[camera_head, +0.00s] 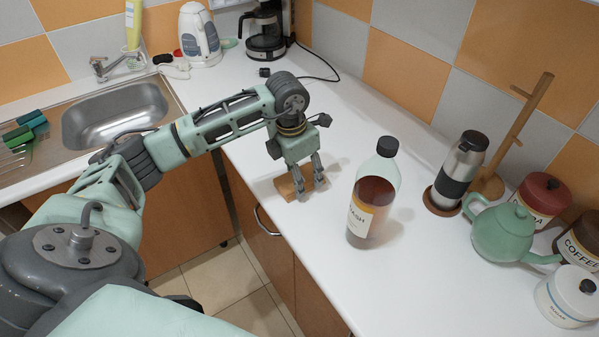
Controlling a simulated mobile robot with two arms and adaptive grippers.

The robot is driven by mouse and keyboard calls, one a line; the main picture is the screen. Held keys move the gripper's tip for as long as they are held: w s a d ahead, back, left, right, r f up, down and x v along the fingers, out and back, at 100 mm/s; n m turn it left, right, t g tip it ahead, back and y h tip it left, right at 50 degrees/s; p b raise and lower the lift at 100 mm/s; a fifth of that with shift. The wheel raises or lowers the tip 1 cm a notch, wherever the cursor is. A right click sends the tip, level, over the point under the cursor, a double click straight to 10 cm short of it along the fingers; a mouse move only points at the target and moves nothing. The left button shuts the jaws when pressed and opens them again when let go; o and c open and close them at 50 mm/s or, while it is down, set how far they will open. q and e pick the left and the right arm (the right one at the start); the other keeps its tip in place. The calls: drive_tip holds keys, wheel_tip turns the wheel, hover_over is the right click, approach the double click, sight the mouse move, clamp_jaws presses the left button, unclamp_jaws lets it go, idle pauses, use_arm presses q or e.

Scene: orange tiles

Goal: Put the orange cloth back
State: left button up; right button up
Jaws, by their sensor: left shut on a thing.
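The orange cloth (284,187) is a small, flat, orange-brown piece at the front part of the white counter, left of the bottle. My left gripper (310,190) points down over it and is shut on it. The fingers hide part of the cloth. I cannot tell whether the cloth still touches the counter. My right gripper is not in view.
A large bottle of amber liquid (371,205) stands close right of my left gripper. A steel flask (461,170), wooden mug stand (525,125), green teapot (502,232) and canisters stand farther right. The sink (115,115), green cloths (18,137), kettle (199,36) and coffee maker (266,30) are left and behind.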

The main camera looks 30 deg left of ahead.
use_arm(q)
drive_tip(key=shift+f, duration=0.15)
drive_tip(key=o, duration=1.1)
drive_tip(key=shift+r, duration=0.3)
wheel_tip(320, 180, up, 12)
drive_tip(key=s+b, duration=0.1)
drive_tip(key=b, duration=0.1)
drive_tip(key=shift+s+a+f+b, duration=0.15)
drive_tip(key=shift+s+a+b, duration=0.05)
drive_tip(key=shift+a+b, duration=0.1)
drive_tip(key=shift+f, duration=0.1)
